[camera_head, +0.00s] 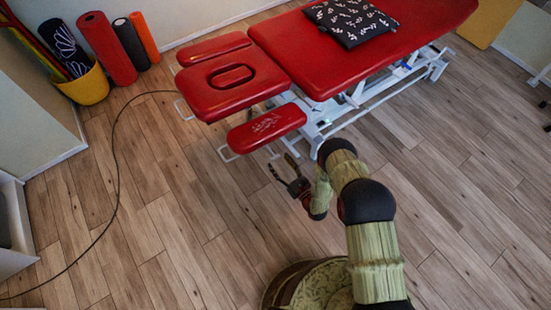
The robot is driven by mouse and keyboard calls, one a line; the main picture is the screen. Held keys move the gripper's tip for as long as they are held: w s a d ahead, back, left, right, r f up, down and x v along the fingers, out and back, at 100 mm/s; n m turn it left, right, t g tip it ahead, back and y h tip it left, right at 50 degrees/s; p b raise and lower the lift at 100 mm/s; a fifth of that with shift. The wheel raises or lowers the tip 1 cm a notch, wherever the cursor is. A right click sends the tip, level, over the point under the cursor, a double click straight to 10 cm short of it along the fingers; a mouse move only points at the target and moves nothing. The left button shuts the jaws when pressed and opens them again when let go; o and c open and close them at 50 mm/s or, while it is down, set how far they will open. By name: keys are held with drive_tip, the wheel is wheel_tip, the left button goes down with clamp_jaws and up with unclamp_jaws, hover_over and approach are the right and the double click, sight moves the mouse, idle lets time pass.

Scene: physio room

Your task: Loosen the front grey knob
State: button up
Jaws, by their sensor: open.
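The red treatment table (375,48) stands on a white metal frame (330,118). Its head section has a face-hole cushion (233,82) and two side armrests, the rear one (213,48) and the front one (266,127). No grey knob can be made out clearly; the parts under the head section are small and partly hidden by the cushions. My gripper (281,163) is open, with dark fingers apart and nothing seen between them. In the picture it is just below the front armrest, pointing up and left towards the table's underside.
A dark patterned pillow (350,20) lies on the table. A yellow basket (84,87) and rolled mats (107,48) stand by the wall at upper left. A black cable (117,180) curves across the wooden floor. Floor left of my gripper is otherwise clear.

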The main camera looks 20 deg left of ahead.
sight(276, 159)
drive_tip(key=shift+b+x, duration=0.3)
drive_tip(key=shift+x, duration=1.6)
drive_tip(key=shift+c, duration=0.4)
drive_tip(key=c, duration=1.1)
drive_tip(key=shift+n, duration=0.3)
drive_tip(key=n+b, duration=0.2)
drive_tip(key=n, duration=0.1)
drive_tip(key=shift+n, duration=0.3)
drive_tip(key=n+b, duration=0.1)
drive_tip(key=n, duration=0.3)
drive_tip(key=shift+n, duration=0.3)
drive_tip(key=n+b, duration=0.1)
drive_tip(key=n, duration=0.3)
drive_tip(key=shift+s+n+b, duration=0.1)
drive_tip(key=shift+n+b, duration=0.2)
drive_tip(key=shift+b, duration=0.1)
drive_tip(key=shift+f+n+b, duration=0.1)
drive_tip(key=shift+n+b, duration=0.5)
drive_tip(key=shift+n, duration=1.6)
drive_tip(key=shift+a, duration=0.1)
